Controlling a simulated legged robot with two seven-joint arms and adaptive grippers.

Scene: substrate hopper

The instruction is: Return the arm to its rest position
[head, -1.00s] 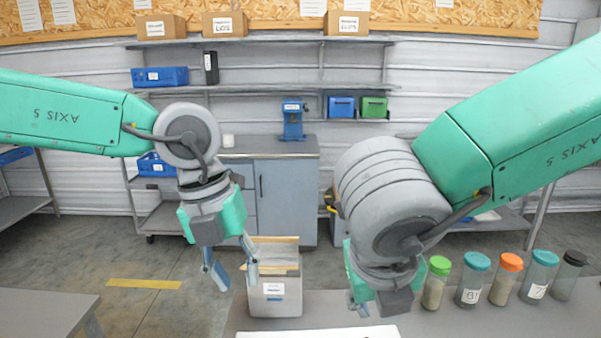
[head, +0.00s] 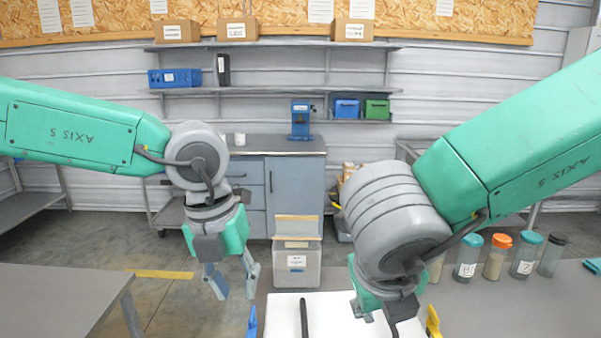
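My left gripper (head: 234,284) hangs from the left arm, fingers pointing down, in the middle left of the head view. Its two fingers are apart with nothing between them. My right gripper (head: 378,310) points down over the right part of a white board. Its fingers are partly hidden by its own body and wrist, so I cannot tell whether it is open. No held object shows in it.
The white board (head: 285,318) with a dark rod (head: 304,318) lies on the bench at the front. A grey bin (head: 296,264) stands beside my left gripper. Several lidded jars (head: 496,257) stand at right. A grey table (head: 70,300) is at left.

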